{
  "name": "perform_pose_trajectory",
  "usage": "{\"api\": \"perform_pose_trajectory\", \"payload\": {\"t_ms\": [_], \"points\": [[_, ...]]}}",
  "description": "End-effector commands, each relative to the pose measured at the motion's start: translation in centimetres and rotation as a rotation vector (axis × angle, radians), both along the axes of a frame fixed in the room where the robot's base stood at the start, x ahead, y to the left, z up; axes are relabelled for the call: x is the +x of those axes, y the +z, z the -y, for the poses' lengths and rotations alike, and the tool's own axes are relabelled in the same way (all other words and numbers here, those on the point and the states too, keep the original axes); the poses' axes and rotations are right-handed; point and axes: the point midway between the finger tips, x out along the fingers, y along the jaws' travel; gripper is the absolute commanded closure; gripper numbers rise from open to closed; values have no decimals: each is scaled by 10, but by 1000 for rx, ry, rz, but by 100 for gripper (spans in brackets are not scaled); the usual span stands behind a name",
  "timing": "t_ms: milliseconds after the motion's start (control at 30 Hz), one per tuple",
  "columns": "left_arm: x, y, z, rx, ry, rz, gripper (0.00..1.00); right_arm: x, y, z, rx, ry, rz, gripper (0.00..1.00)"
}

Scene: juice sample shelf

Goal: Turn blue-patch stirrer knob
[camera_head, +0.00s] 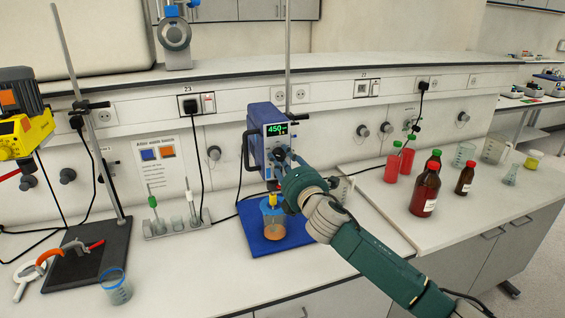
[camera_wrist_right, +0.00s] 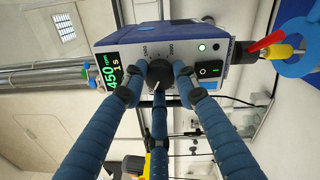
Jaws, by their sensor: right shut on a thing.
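The blue overhead stirrer (camera_head: 258,138) hangs on a stand at the middle of the bench, with a green 450 on its display (camera_head: 277,129). In the right wrist view, the stirrer (camera_wrist_right: 222,50) shows a round dark knob (camera_wrist_right: 159,73) on its front, beside the lit display (camera_wrist_right: 113,78). My right gripper (camera_head: 285,162) is at the stirrer's front. In the wrist view, its fingers (camera_wrist_right: 160,90) are closed around the knob, touching its sides. My gripper hides the knob in the head view. My left gripper is not in view.
A beaker of orange liquid (camera_head: 274,226) stands below on a blue base plate (camera_head: 250,236). A yellow stirrer (camera_head: 32,140) with an orange patch is at the left. A sign (camera_head: 158,158) shows blue and orange patches. Bottles (camera_head: 424,190) stand at the right.

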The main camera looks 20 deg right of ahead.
Motion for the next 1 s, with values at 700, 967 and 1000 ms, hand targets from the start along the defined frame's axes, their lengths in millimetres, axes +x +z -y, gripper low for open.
{"api": "perform_pose_trajectory", "payload": {"t_ms": [700,967,1000], "points": [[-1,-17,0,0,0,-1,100,-1,-8,-6,684,3,-38,97],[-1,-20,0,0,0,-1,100,-1,-7,-6,897,2,-45,97],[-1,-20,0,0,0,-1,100,-1,-6,-6,925,2,-46,97]]}}
